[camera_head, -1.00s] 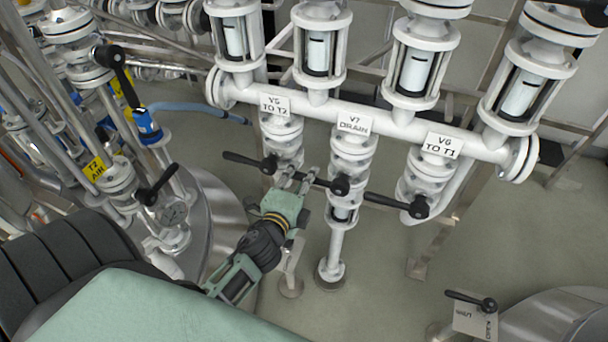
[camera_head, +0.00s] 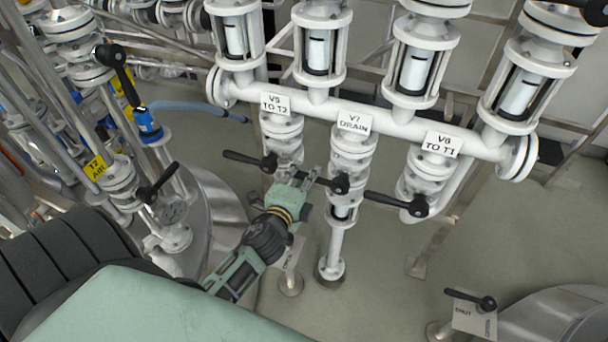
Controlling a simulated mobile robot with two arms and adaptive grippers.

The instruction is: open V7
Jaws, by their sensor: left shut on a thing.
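Valve V7 (camera_head: 351,160) is the middle white valve under the manifold, below the label "V7 DRAIN" (camera_head: 355,122). Its black lever handle (camera_head: 341,184) has its hub on the front of the valve and points left, roughly level. My left gripper (camera_head: 311,178) reaches up from lower left and is shut on the V7 handle near its free end. My right gripper is not in view.
The V5 handle (camera_head: 250,160) lies close to the left of my gripper, also pointing left. The V6 handle (camera_head: 397,203) is to the right. A steel tank (camera_head: 215,215) stands at left behind my arm. Floor is clear below V6.

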